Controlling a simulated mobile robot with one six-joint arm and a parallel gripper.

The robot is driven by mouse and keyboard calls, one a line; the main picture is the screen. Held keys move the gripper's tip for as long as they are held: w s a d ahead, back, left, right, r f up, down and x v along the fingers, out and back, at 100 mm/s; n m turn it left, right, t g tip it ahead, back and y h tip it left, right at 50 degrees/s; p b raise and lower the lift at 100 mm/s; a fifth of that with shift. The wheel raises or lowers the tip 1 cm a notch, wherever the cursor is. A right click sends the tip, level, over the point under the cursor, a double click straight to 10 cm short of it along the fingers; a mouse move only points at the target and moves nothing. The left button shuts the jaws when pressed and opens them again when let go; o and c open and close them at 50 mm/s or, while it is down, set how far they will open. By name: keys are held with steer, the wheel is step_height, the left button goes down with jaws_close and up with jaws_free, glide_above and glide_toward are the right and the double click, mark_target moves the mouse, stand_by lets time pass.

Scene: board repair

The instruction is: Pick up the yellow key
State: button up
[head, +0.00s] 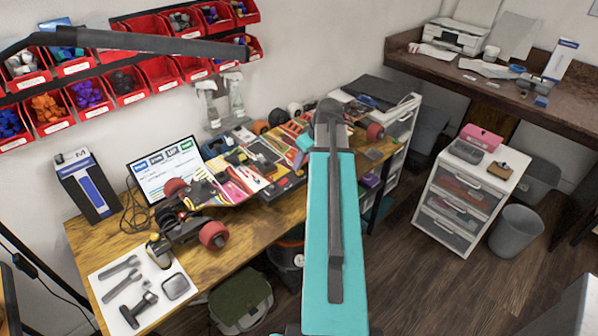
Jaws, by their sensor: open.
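I cannot make out a yellow key anywhere in the head view. A small object with a yellowish part (153,240) stands at the back right corner of the white tool mat, but it is too small to identify. A small tan-brown item (499,170) lies on top of the white drawer unit; what it is I cannot tell. My teal arm rises through the middle of the view and covers part of the workbench and floor. My gripper is not visible.
The wooden workbench (245,232) holds a wheeled board (185,222), a screen (165,165) and crowded tools. The white mat (108,285) carries wrenches and a hammer. The white drawer unit (468,160) stands right beside a grey bin (516,232). Dark floor (420,285) is clear between.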

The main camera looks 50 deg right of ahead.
mark_target(301, 171)
steer(key=shift+f, duration=0.1)
steer(key=shift+p+x, duration=1.25)
steer(key=shift+x, duration=1.2)
jaws_close()
